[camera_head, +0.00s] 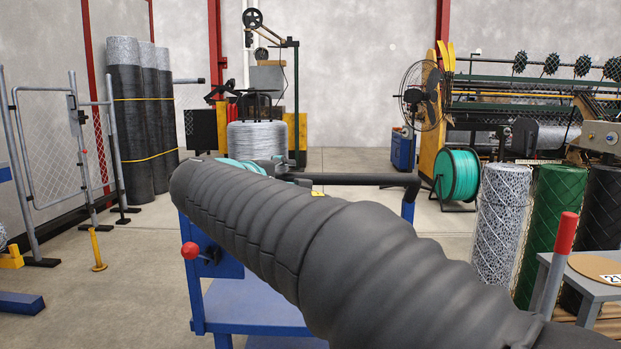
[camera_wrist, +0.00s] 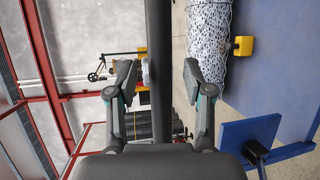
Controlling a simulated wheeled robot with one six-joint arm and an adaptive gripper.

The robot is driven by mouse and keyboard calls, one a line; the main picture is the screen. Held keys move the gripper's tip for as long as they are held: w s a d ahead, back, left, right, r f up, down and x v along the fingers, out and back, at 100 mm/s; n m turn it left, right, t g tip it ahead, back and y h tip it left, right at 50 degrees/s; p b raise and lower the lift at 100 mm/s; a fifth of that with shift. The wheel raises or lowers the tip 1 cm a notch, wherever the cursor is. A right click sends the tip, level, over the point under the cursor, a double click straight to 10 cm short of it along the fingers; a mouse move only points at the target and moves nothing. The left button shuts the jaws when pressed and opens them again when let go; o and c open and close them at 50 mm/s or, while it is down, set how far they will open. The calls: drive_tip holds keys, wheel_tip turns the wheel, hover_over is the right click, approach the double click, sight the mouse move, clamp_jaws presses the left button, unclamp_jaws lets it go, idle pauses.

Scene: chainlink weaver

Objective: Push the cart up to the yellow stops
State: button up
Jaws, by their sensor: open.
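The blue cart (camera_head: 262,309) stands in front of me in the head view, with a black handle bar (camera_head: 350,179) along its top. My arm covers much of it. In the wrist view the dark bar (camera_wrist: 158,40) runs between the two fingers of my gripper (camera_wrist: 157,75). The gripper is open, with one finger on each side of the bar; I cannot tell whether either touches it. I cannot tell which yellow parts are the stops.
A yellow post (camera_head: 97,250) stands on the floor at left, near a mesh gate (camera_head: 48,150). A grey table (camera_head: 598,268) with a red-tipped post (camera_head: 562,240) and mesh rolls (camera_head: 502,222) stand at right. A green wire reel (camera_head: 457,175) stands farther back. Open floor shows beyond the cart.

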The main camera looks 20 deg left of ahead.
drive_tip(key=shift+x, duration=1.5)
